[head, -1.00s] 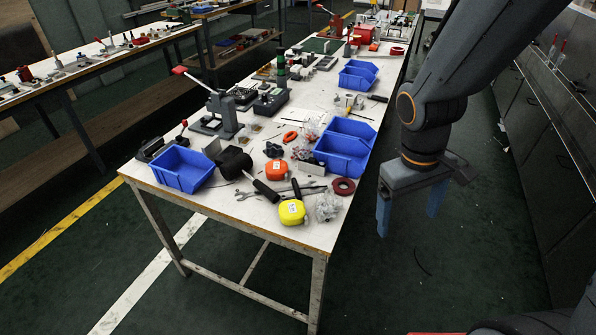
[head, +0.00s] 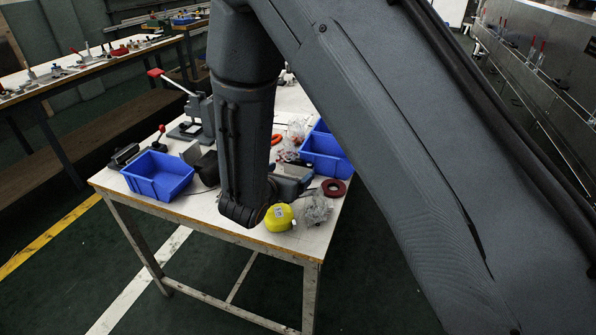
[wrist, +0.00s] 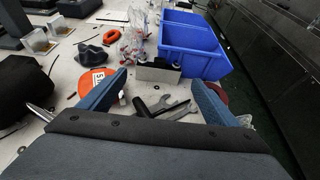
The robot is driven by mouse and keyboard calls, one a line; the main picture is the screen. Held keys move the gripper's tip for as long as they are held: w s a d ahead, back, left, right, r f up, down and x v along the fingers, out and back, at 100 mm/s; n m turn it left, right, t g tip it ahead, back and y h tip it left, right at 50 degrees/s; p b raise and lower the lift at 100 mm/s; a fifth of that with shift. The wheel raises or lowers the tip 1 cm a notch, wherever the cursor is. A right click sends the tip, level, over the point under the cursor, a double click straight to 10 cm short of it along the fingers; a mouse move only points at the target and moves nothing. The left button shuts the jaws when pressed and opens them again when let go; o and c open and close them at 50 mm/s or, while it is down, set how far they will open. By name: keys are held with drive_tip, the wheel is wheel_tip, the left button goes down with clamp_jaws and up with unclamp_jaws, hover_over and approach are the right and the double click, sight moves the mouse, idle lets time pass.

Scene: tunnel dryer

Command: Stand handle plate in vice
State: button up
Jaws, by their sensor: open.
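A small grey metal plate (wrist: 157,74), which looks like the handle plate, stands on the bench in front of the blue bins in the wrist view. A dark knob-like part shows at its right end. My gripper (wrist: 160,80) is open, its two blue fingers either side of the plate in the picture; I cannot tell its height above the bench. In the head view my arm hides most of the gripper and the plate. A dark clamp-like device (head: 125,155), probably the vice, sits at the bench's left edge. Its jaws are too small to make out.
Blue bins (wrist: 193,43) stand just beyond the plate. Another blue bin (head: 158,174) and a red-handled press (head: 195,115) stand on the left.

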sight(298, 166)
drive_tip(key=p+x, duration=0.1)
drive_tip(key=x, duration=0.6)
drive_tip(key=shift+w+f+p, duration=0.2)
drive_tip(key=shift+p, duration=0.2)
drive_tip(key=shift+a, duration=0.1)
drive_tip(key=shift+c, duration=0.6)
drive_tip(key=c, duration=1)
drive_tip(key=shift+r, duration=0.1)
